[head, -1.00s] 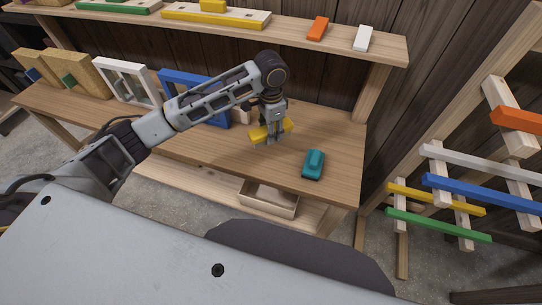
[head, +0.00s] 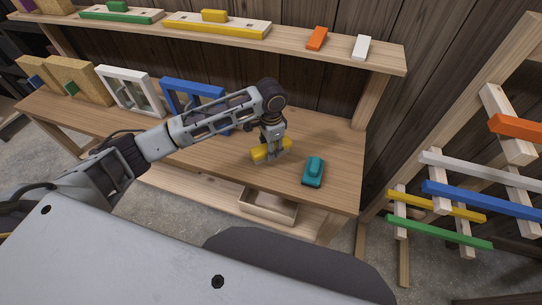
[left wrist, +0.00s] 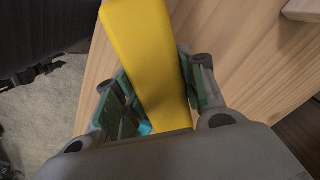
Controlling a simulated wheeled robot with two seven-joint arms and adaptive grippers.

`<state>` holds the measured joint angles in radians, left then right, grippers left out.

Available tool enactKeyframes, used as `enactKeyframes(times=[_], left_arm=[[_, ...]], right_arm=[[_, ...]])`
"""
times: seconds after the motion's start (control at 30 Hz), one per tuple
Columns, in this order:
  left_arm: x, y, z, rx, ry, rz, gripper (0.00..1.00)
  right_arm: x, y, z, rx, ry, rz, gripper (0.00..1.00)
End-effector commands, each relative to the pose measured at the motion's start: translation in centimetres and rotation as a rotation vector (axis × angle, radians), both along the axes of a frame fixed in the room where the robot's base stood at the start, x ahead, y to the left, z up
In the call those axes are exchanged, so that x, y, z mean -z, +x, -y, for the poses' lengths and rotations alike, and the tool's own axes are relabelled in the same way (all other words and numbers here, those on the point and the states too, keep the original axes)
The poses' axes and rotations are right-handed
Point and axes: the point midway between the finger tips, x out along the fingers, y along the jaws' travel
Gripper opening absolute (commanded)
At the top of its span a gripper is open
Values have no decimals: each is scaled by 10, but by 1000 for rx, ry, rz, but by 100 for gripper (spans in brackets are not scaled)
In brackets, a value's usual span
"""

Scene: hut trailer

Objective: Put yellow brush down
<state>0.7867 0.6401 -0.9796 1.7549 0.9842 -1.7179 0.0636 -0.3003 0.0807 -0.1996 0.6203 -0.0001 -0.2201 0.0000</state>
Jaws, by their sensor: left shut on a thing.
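The yellow brush (head: 262,153) is at the worktable's top, in the grip of my left gripper (head: 271,154). In the left wrist view the yellow brush (left wrist: 146,55) runs up from between the fingers of the left gripper (left wrist: 160,95), which are shut on it. It appears at or very close to the wooden table top (head: 333,152); I cannot tell whether it touches. Part of the brush is hidden by the fingers. My right gripper is not in view.
A teal brush-like object (head: 313,171) lies just right of the yellow brush. Blue (head: 190,94) and white (head: 127,91) frames stand to the left. An open wooden box (head: 268,206) sits below. A rack with coloured bars (head: 480,196) stands at right.

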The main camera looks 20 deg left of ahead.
Motion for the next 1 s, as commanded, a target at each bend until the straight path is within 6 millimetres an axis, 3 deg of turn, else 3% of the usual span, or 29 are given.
enactKeyframes(times=[0.5, 0.97, 1.0], left_arm=[[47, 0, 0, -1, 0, 0, 21], [51, 0, 0, 0, 0, -1, 21], [51, 0, 0, 0, 1, -1, 45]], right_arm=[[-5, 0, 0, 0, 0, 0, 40], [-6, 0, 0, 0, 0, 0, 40], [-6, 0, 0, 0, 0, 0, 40]])
